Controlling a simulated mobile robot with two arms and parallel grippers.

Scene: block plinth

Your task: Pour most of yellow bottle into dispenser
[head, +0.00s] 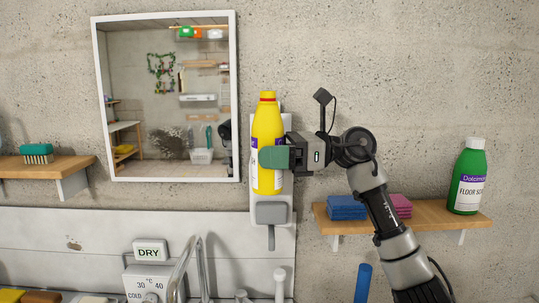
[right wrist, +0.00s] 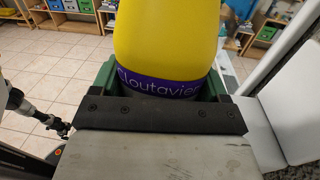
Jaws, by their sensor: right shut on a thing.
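The right wrist view shows the yellow bottle (right wrist: 168,38) close up between the green fingers, with a purple label band. The dispenser (head: 271,212) is a pale grey wall unit with a grey lever below; its upper part is mostly hidden behind the bottle.
A right shelf (head: 330,224) holds blue and pink sponges and a green bottle (head: 468,178). A left shelf (head: 60,167) holds a brush. A white-framed mirror (head: 238,100) hangs just left of the bottle. A tap (head: 187,265) stands below.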

